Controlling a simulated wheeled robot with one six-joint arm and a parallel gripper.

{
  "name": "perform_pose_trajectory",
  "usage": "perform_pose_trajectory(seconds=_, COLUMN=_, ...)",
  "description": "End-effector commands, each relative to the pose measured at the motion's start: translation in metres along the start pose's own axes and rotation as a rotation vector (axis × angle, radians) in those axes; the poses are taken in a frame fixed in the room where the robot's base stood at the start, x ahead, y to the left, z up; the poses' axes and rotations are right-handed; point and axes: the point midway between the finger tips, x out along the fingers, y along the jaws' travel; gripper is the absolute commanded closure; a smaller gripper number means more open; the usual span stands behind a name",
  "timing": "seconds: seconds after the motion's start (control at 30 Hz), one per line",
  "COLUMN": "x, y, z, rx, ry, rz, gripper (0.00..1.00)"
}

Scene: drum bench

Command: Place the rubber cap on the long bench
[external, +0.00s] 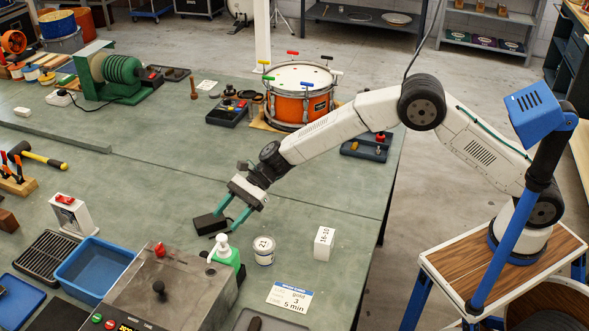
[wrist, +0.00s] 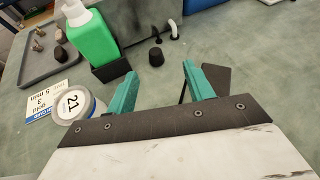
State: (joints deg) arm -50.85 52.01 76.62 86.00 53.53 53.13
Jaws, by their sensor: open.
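The rubber cap (wrist: 156,56) is a small black tapered plug. In the wrist view it stands on the green-grey top of the long bench (wrist: 250,45), just beyond my fingertips. In the external view, a small dark spot beside the green bottle may be the cap, but it is too small to be sure. My gripper (external: 229,219) is over the bench, tilted down, with its two teal fingers apart and nothing between them. In the wrist view my gripper (wrist: 160,76) has its open gap lined up with the cap, apart from it.
The green bottle (wrist: 92,38) in its black holder stands left of the cap in the wrist view. The can marked 21 (wrist: 74,104) is nearer. A black block (external: 207,223) lies beside my fingers. Bare bench (external: 150,180) lies beyond. A steel machine (external: 185,285) stands in front.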

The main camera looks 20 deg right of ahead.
Motion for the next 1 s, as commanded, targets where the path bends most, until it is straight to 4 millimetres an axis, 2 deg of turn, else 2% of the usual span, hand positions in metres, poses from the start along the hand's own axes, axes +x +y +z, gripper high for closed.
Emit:
perform_pose_trajectory(seconds=0.03, x=0.020, y=0.003, z=-0.006, rx=0.032, ry=-0.012, rz=0.004, gripper=0.48)
perform_pose_trajectory(seconds=0.13, x=0.043, y=0.007, z=-0.013, rx=0.079, ry=-0.029, rz=0.004, gripper=0.48)
perform_pose_trajectory(seconds=0.53, x=0.087, y=0.010, z=-0.015, rx=0.100, ry=-0.036, rz=0.003, gripper=0.48)
perform_pose_trajectory(seconds=0.8, x=0.125, y=0.013, z=-0.014, rx=0.099, ry=-0.036, rz=0.003, gripper=0.48)
perform_pose_trajectory(seconds=1.0, x=0.130, y=0.012, z=-0.014, rx=0.100, ry=-0.035, rz=0.002, gripper=0.48)
